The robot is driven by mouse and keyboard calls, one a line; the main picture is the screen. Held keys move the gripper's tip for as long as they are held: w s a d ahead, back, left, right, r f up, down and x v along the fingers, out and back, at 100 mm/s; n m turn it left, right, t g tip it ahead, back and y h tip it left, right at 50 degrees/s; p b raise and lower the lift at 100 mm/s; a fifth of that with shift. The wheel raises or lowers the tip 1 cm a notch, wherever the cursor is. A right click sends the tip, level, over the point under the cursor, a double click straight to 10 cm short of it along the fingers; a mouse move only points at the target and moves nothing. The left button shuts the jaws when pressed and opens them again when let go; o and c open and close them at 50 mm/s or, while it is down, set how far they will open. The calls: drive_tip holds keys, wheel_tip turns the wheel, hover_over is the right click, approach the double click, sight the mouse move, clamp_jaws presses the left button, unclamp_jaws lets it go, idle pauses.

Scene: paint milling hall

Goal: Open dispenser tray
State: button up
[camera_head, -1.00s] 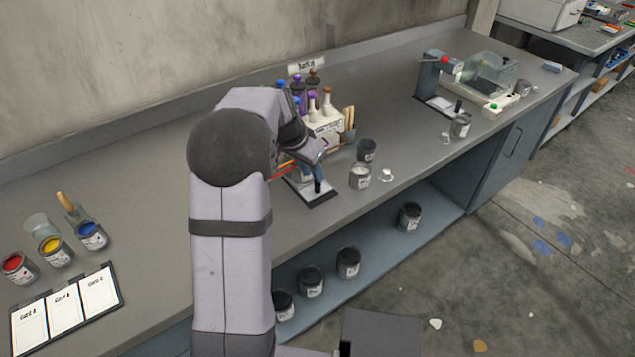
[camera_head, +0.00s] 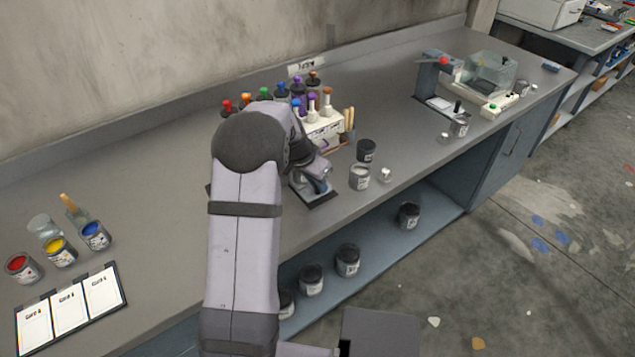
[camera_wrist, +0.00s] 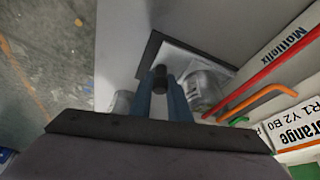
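A small white plate with a dark rim (camera_wrist: 188,58), which looks like the tray, lies on the grey bench. It also shows in the head view (camera_head: 320,203) at the dispenser's near side. The white dispenser front (camera_wrist: 292,122), with printed labels, is at the right of the wrist view; in the head view my arm partly hides the dispenser. My gripper (camera_wrist: 161,80) has its two blue fingers on either side of a black upright knob (camera_wrist: 160,70) at the plate. Whether the fingers press on the knob cannot be seen. In the head view my gripper (camera_head: 316,178) is low over the plate.
Red and orange rods (camera_wrist: 265,76) pass close to the right of the fingers. A metallic can (camera_wrist: 206,88) stands beside the right finger. In the head view, a grey open can (camera_head: 359,176) and a dark can (camera_head: 366,150) stand to the right. Bottles crowd behind my arm.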

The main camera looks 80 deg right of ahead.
drive_tip(key=s+a+b, duration=0.2)
drive_tip(key=s+a, duration=0.3)
drive_tip(key=shift+s+a, duration=0.35)
drive_tip(key=shift+a, duration=0.05)
clamp_jaws()
drive_tip(key=o, duration=0.5)
unclamp_jaws()
drive_tip(key=shift+o, duration=0.2)
drive_tip(key=b+v, duration=0.1)
drive_tip(key=v, duration=0.6)
drive_tip(key=shift+r+b, duration=0.15)
drive_tip(key=shift+b, duration=0.15)
drive_tip(key=shift+w, duration=0.1)
